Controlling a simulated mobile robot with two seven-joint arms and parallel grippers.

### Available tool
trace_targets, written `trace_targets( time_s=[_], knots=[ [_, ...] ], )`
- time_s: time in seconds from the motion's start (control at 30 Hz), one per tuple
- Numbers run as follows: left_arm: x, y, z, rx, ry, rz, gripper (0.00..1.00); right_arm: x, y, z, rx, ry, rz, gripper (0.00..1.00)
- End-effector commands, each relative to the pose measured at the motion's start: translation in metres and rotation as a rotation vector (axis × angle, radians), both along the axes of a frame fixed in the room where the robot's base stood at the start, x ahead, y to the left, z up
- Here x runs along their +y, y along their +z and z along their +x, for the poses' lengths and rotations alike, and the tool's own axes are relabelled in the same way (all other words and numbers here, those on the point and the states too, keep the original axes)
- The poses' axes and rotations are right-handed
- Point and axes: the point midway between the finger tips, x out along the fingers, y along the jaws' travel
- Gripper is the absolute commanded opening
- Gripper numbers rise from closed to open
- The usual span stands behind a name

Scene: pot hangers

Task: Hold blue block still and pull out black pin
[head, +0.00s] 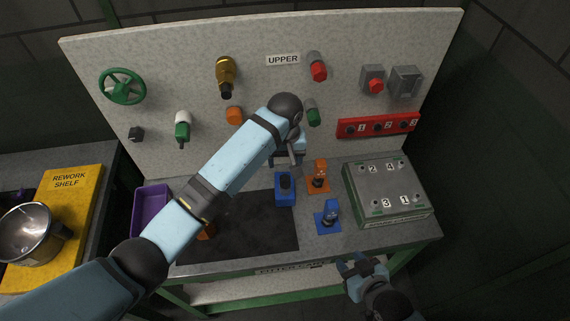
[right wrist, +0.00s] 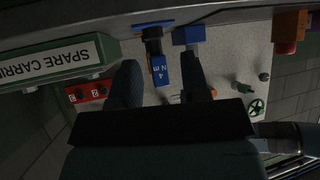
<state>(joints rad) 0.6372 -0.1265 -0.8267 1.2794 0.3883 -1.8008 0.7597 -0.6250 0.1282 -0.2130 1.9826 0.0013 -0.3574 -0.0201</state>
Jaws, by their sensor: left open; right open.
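The blue block (head: 285,197) stands on the bench, at the right edge of the dark mat. The black pin (head: 285,182) shows at its top as a dark piece; how deep it sits cannot be told. My left gripper (head: 290,163) is just above and behind the block in the picture, partly hidden by its own wrist. It is open, and contact with the block cannot be made out. My right gripper (head: 362,264) is open and empty in front of the bench edge. In the right wrist view, a blue block (right wrist: 188,36) shows beyond the fingers.
A blue tool marked 4 Nm (right wrist: 161,72) stands in a blue base (head: 326,222), right of the block. An orange holder (head: 318,178) is behind it. A grey numbered box (head: 388,190) is at right, a purple tray (head: 150,208) at left. The board (head: 200,140) rises behind.

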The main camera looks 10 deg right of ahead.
Motion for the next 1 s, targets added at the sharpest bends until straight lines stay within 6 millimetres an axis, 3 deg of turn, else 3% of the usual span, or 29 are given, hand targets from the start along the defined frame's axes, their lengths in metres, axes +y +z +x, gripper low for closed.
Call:
trace_targets(
  time_s=[0.27,0.4,0.5,0.53,0.67,0.8,1.0],
  knots=[
    [0.000,0.002,0.000,0.000,0.000,0.000,0.61,0.000,0.000,0.000,0.000,0.000,0.000,0.43],
    [0.000,0.001,0.000,0.000,0.000,0.000,0.61,0.004,0.002,0.004,-0.014,0.022,-0.025,0.72],
    [0.000,0.001,0.000,0.000,0.000,0.000,0.61,0.017,0.007,0.016,-0.067,0.106,-0.125,0.94],
    [0.000,0.001,0.000,0.000,0.000,0.000,0.61,0.024,0.010,0.021,-0.092,0.145,-0.173,0.94],
    [0.000,0.001,0.000,0.001,0.000,0.000,0.61,0.060,0.025,0.048,-0.256,0.376,-0.492,0.94],
    [0.000,0.001,0.000,0.001,0.000,0.000,0.61,0.104,0.040,0.076,-0.464,0.658,-1.000,0.94],
    [0.000,0.001,0.000,0.000,0.000,0.000,0.61,0.133,0.044,0.101,-0.568,0.926,-1.684,0.94]
  ],
)
